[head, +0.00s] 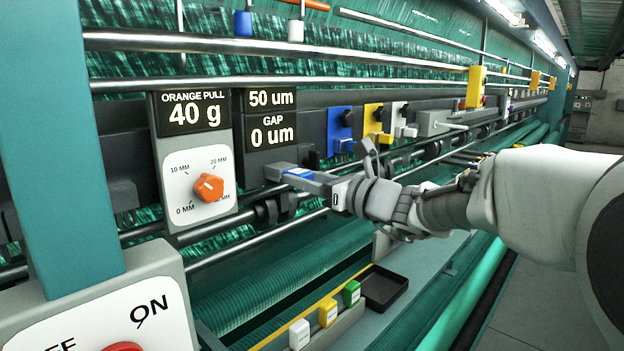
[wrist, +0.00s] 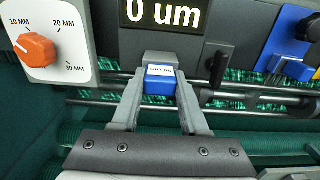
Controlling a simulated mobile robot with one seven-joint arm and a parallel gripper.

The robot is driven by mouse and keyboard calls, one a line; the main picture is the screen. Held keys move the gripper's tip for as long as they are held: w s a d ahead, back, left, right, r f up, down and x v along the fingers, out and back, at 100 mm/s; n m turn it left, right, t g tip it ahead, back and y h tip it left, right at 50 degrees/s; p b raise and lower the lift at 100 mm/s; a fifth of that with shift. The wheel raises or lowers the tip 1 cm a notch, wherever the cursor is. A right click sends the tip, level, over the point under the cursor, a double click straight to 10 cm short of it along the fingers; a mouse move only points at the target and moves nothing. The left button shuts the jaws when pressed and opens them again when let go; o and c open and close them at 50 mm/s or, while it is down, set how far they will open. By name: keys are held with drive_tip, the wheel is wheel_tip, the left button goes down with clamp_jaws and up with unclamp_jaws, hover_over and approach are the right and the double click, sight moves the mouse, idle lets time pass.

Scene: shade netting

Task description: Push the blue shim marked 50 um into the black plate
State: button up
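The blue shim (wrist: 160,84) sits between the two fingers of my gripper (wrist: 161,92) in the wrist view. Its white label faces me with its marking upside down. In the head view the shim (head: 300,173) shows at the fingers of my gripper (head: 293,178). The fingers are shut on its sides. The black plate (head: 255,163) is just ahead, below the displays reading 50 um and GAP 0 um. A grey piece (wrist: 161,57) lies directly beyond the shim, against the plate. The contact between shim and plate is hidden.
An orange dial (head: 209,187) on a white panel is left of the plate. Blue (head: 340,128), yellow and white units stand to its right. Metal rails run around my gripper. Below, a rack holds white, yellow and green (head: 351,292) blocks beside a black tray (head: 384,306).

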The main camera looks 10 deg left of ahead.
drive_tip(key=o, duration=0.5)
drive_tip(key=b+v, duration=0.2)
drive_tip(key=v, duration=1.5)
drive_tip(key=shift+s+d, duration=0.15)
drive_tip(key=s+a+f+n+g+h, duration=0.3)
drive_tip(key=s+f+n+g+h, duration=0.25)
drive_tip(key=s+f+n, duration=0.65)
drive_tip(key=s+d+f+n+h, duration=0.2)
drive_tip(key=d+n+h, duration=0.1)
drive_tip(key=n, duration=0.1)
drive_tip(key=s+d+f+n+h, duration=0.2)
drive_tip(key=s+d+n, duration=0.1)
drive_tip(key=d+n, duration=0.1)
drive_tip(key=s+d+f+n+h, duration=0.3)
drive_tip(key=d+n, duration=0.1)
drive_tip(key=n, duration=0.1)
drive_tip(key=shift+f+n+h, duration=0.15)
drive_tip(key=shift+n+h, duration=0.15)
drive_tip(key=shift+h, duration=0.05)
